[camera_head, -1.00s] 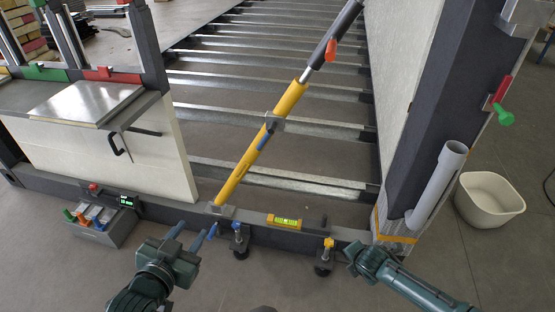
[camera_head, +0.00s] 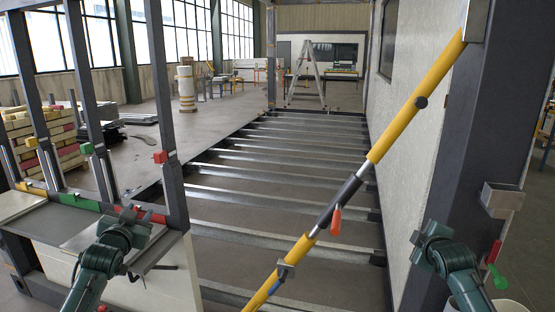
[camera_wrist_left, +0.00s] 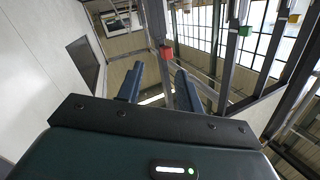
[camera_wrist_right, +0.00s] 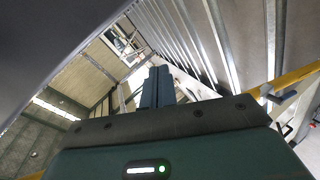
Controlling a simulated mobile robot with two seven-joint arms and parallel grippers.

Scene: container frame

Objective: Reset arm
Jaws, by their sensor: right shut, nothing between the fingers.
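My left arm is raised in the head view, with its dark green gripper (camera_head: 132,220) in front of the metal-topped bench at the left. In the left wrist view its two blue-grey fingers (camera_wrist_left: 158,88) stand apart with nothing between them. My right arm is raised at the lower right of the head view, its gripper (camera_head: 425,236) beside the dark post. In the right wrist view its fingers (camera_wrist_right: 158,86) are together and empty. The fingertips are hard to make out in the head view.
A dark post (camera_head: 465,150) with a grey bracket (camera_head: 502,198) stands close to my right gripper. Metal floor joists (camera_head: 270,205) run behind. A bench plate (camera_head: 95,238) lies behind my left gripper.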

